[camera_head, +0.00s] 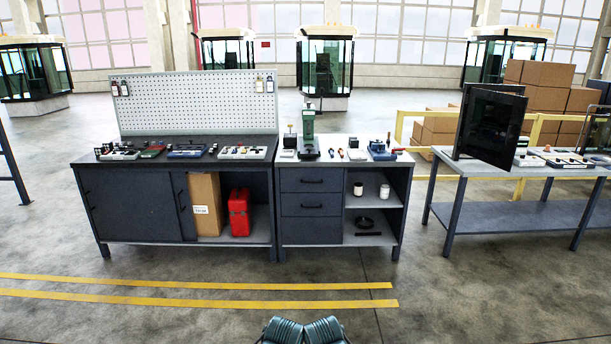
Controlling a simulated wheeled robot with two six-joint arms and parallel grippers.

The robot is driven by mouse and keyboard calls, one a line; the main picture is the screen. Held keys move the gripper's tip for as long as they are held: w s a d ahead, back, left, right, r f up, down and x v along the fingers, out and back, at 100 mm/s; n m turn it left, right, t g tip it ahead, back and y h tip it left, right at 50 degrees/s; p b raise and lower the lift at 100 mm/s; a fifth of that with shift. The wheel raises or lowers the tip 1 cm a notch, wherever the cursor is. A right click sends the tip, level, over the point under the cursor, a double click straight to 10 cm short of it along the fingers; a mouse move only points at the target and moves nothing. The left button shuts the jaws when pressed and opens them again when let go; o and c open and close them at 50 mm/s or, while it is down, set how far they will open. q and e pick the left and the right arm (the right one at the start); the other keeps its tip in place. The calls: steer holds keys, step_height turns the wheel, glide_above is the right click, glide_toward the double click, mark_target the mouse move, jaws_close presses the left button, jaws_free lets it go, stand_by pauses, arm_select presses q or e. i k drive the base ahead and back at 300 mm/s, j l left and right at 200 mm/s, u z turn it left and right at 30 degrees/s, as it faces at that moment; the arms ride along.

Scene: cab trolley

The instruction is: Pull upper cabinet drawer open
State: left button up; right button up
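The dark grey drawer cabinet stands in the middle of the view, and its frame leg (400,210) shows at its right. Its upper drawer (295,187) is at the top left under the worktop and looks closed, flush with the front. A dark bar handle runs across it. The lower drawer (295,210) right below has the same kind of handle and also looks closed. A plain panel is under it. Neither of my grippers shows. Only dark teal ribbed parts, apparently mine, show at the bottom edge, well short of the cabinet.
Open shelves to the right of the drawers hold small jars (384,191) and a dark dish (366,222). A workbench (130,205) adjoins on the left. A separate table (510,215) stands on the right. The floor in front, with yellow stripes (200,303), is clear.

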mark_target(292, 179)
steer(key=i, duration=1.8)
steer(key=i+j+z, duration=0.1)
steer(key=i+z, duration=0.3)
steer(key=i, duration=1.05)
steer(key=i+z, duration=0.15)
steer(key=k+j, duration=0.05)
